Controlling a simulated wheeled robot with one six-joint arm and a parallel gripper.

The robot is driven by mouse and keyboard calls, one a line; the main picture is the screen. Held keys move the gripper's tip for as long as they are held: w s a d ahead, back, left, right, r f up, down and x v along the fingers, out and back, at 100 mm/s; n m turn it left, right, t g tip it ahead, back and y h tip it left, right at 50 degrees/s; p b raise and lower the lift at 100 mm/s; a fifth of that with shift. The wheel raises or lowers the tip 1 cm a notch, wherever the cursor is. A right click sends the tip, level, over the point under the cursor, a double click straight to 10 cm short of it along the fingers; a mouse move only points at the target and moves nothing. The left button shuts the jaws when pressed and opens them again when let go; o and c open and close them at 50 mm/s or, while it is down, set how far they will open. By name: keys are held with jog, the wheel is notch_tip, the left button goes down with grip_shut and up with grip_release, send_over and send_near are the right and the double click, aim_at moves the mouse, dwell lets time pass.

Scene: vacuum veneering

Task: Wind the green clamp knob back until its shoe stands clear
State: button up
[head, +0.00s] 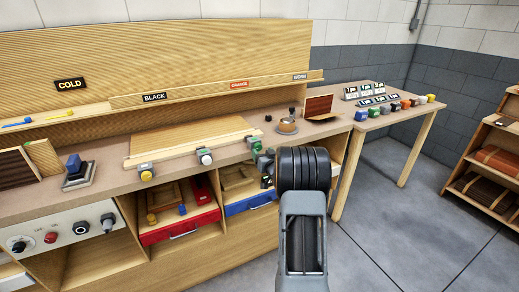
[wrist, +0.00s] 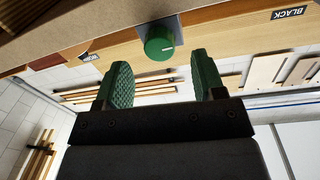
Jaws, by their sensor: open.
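The green clamp knob (wrist: 157,46) shows in the wrist view on a grey mount at the bench's front edge, with a pale mark on its face. In the head view the green knob (head: 257,147) is at the right end of the row of knobs, close to my gripper. My gripper (wrist: 161,72) is open, its two green ridged fingers spread wide. In the wrist view the knob appears between and just beyond the fingertips, touching neither. In the head view my gripper (head: 265,163) is partly hidden by my dark wrist. I cannot make out the clamp's shoe.
A yellow knob (head: 146,173) and a white knob (head: 205,157) stand left along the same edge. A pale board (head: 190,138) lies behind them. Red (head: 182,228) and blue (head: 250,202) drawers sit below. Open floor lies to the right.

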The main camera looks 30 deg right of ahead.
aim_at(259, 149)
jog(key=shift+x, duration=1.9)
jog(key=shift+c, duration=0.4)
jog(key=c, duration=0.8)
jog(key=shift+c, duration=0.2)
jog(key=shift+f+b, duration=0.15)
jog(key=shift+b, duration=0.3)
